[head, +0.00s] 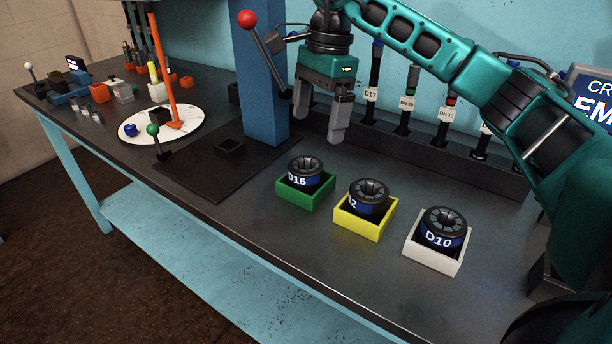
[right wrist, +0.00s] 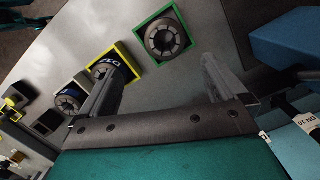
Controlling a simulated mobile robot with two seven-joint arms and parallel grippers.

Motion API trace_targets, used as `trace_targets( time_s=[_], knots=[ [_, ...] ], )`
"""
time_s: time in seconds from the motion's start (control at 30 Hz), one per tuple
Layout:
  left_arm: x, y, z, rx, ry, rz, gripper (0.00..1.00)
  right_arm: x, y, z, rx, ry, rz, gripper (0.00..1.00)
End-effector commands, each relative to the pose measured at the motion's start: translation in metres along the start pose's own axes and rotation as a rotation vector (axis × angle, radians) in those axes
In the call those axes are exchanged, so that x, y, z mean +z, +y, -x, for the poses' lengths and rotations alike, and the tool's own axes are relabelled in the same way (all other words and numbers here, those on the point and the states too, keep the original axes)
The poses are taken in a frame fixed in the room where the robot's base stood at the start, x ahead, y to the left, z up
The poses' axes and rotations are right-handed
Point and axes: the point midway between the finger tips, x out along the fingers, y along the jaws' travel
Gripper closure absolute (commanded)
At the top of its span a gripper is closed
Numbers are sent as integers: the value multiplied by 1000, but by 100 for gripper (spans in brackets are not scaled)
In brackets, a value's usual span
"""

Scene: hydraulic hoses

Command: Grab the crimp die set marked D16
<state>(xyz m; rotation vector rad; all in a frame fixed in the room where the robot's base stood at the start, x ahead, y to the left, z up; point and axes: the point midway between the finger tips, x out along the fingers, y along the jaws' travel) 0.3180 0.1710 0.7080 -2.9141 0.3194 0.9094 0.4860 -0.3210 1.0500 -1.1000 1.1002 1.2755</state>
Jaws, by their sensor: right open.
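The D16 crimp die set (head: 305,172) is a dark ring with a blue band, sitting in a green tray (head: 306,200) on the bench. In the right wrist view the D16 die set (right wrist: 165,40) lies ahead of my fingers, inside its green tray (right wrist: 139,34). My right gripper (head: 320,122) is open and empty, pointing down above and behind the green tray, apart from the die set. Its two fingers also show in the right wrist view (right wrist: 165,85). My left gripper is not in view.
A die set in a yellow tray (head: 364,226) and the D10 die set (head: 443,228) in a white tray (head: 431,260) stand to the right. A blue column (head: 260,80) with a red-knobbed lever rises left of my gripper. Tagged hoses (head: 372,80) stand behind.

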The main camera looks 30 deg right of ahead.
Motion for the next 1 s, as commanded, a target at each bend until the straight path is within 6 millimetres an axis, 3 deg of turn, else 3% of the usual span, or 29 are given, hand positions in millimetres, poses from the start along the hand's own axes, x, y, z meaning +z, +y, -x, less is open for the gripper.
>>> trace_targets(
  time_s=[0.1, 0.37, 0.7, 1.0],
  knots=[
    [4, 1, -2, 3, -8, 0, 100, 0, 0, -25, 3, -1, 0, 2],
    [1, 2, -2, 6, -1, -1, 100, 1, -1, -47, 0, -2, 0, 2],
    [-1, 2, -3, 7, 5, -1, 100, 3, -8, -92, 1, -1, -1, 2],
    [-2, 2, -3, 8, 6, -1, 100, 3, -8, -96, -1, -2, 0, 2]
  ],
)
